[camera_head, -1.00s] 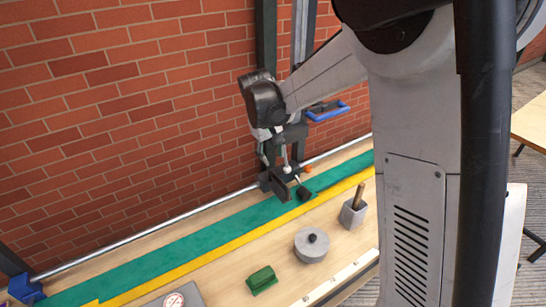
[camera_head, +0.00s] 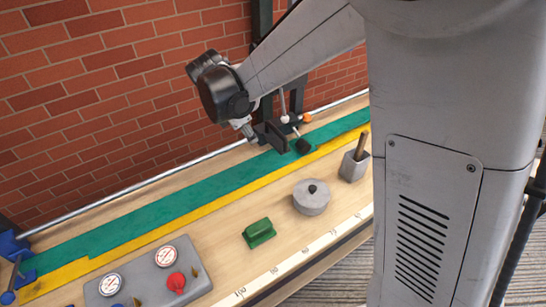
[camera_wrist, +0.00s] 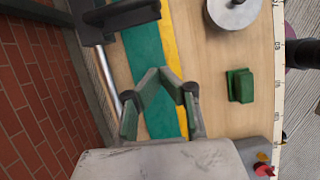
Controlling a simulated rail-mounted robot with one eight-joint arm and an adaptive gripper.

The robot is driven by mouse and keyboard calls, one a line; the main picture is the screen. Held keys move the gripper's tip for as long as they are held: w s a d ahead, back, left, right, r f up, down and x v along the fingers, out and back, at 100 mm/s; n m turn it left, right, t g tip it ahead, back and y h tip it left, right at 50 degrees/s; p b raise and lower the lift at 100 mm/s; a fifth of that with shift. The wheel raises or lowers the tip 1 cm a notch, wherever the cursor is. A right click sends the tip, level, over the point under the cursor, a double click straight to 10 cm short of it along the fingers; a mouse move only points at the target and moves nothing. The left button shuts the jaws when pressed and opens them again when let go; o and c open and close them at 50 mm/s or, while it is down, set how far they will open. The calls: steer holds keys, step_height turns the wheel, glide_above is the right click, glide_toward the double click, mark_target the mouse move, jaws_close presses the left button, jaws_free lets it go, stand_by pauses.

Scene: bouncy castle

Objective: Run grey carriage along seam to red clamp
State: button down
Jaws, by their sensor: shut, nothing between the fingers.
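The dark grey carriage (camera_head: 274,138) stands over the green strip near the far end of the bench, with a black knob (camera_head: 304,146) at its side. It also shows, cut off by the top edge, in the wrist view (camera_wrist: 120,14). An orange knob (camera_head: 307,117) is just behind it. My gripper (camera_head: 252,138) is just left of the carriage in the head view, apart from it in the wrist view. Its fingers (camera_wrist: 159,73) are shut and empty above the green strip. I cannot make out a red clamp.
The seam runs between the green strip (camera_head: 170,208) and yellow strip (camera_head: 215,203). A brick wall and a metal rail (camera_head: 100,204) line the back. A grey round weight (camera_head: 311,198), green block (camera_head: 258,233), grey holder (camera_head: 353,166) and control panel (camera_head: 140,280) stand in front. Blue fixture (camera_head: 12,245) at left.

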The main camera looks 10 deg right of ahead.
steer(key=shift+n, duration=0.4)
steer(key=d+f, duration=0.2)
steer(key=f, duration=0.1)
steer(key=w+d+f, duration=0.1)
steer(key=d+f, duration=0.1)
steer(key=f, duration=0.1)
steer(key=w+d+f, duration=0.1)
steer(key=d+f, duration=0.2)
steer(key=shift+f, duration=0.3)
steer(key=shift+w+d, duration=0.1)
steer(key=shift+w, duration=0.05)
